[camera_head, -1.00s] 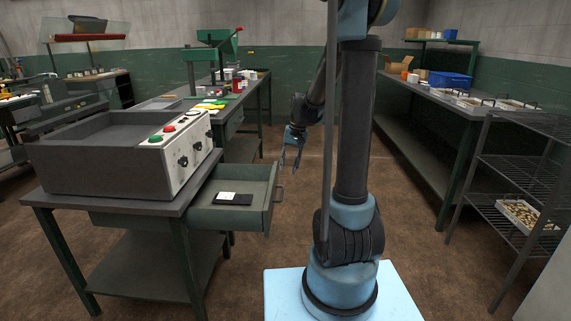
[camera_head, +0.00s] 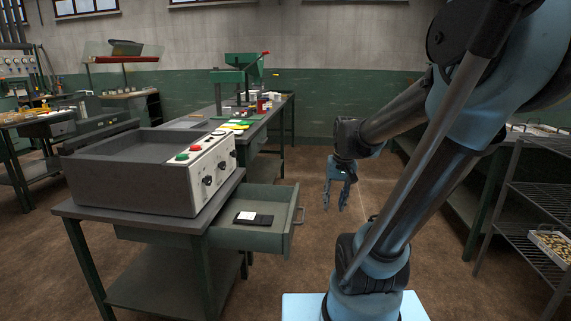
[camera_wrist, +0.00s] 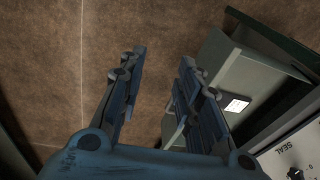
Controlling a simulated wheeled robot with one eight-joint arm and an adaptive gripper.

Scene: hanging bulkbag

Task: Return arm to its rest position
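My gripper (camera_head: 335,206) hangs fingers down in the head view, to the right of the open drawer and apart from it. In the wrist view its two fingers (camera_wrist: 160,68) are spread, with only bare brown floor between their tips. It is open and empty. My arm is bent, with the upper links leaning to the right of the picture.
A pulled-out green drawer (camera_head: 222,232) holds a dark flat item with a white label (camera_head: 253,218). A grey machine (camera_head: 130,172) with buttons and knobs stands on the table above. A wire shelf (camera_head: 535,190) stands at right. Floor around my gripper is clear.

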